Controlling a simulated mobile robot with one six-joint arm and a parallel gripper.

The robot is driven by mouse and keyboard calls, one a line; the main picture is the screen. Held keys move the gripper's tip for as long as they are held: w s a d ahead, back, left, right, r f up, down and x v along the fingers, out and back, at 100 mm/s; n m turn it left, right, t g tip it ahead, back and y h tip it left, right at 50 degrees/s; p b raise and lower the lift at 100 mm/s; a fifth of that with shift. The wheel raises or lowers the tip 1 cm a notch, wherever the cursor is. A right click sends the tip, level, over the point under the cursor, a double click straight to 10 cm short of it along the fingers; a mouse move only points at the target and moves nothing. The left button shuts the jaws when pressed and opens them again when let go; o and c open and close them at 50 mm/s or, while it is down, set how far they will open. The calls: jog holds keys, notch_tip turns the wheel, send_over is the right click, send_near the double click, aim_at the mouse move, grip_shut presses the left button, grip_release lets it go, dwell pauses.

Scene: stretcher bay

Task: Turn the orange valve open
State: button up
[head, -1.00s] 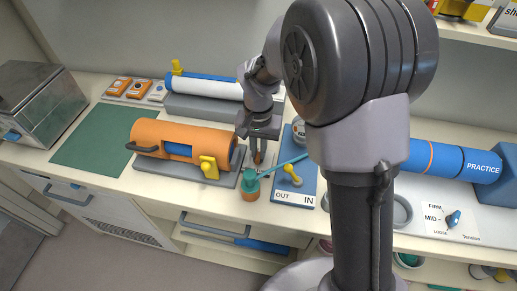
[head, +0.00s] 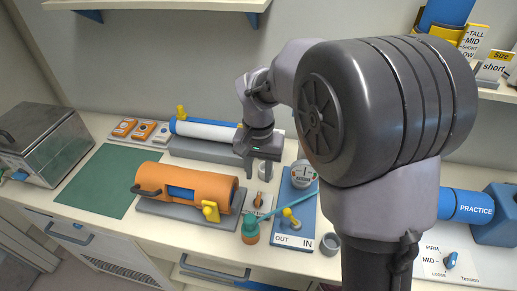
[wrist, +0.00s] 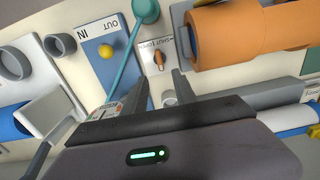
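The orange valve (head: 260,200) is a small handle on a white plate between the orange cylinder and the blue IN/OUT board. In the wrist view, the valve (wrist: 158,60) shows just beyond my fingertips, beside a small label that seems to read SHUT and OPEN. I cannot tell surely which word the handle points at. My gripper (head: 258,174) points down, above and behind the valve, apart from it. In the wrist view, my gripper (wrist: 161,74) has its two fingers spread with nothing between them.
The orange cylinder (head: 205,188) with a yellow lever stands left of the valve. The blue board (head: 302,222) with a yellow knob and gauge stands right. A teal-capped bottle (head: 250,232) with a teal tube stands in front. The green mat (head: 103,180) is bare.

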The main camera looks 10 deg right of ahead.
notch_tip(320, 180, up, 8)
jog(key=p, duration=0.2)
jog(key=shift+f, duration=0.15)
jog(key=s+d+t+y+b, duration=0.1)
jog(key=s+t+b, duration=0.2)
jog(key=s, duration=0.7)
jog(key=s+d+r+t+y+b, duration=0.1)
jog(key=s+d+t+b, duration=0.1)
jog(key=s, duration=0.9)
jog(key=shift+t+b, duration=0.4)
jog(key=shift+b, duration=0.05)
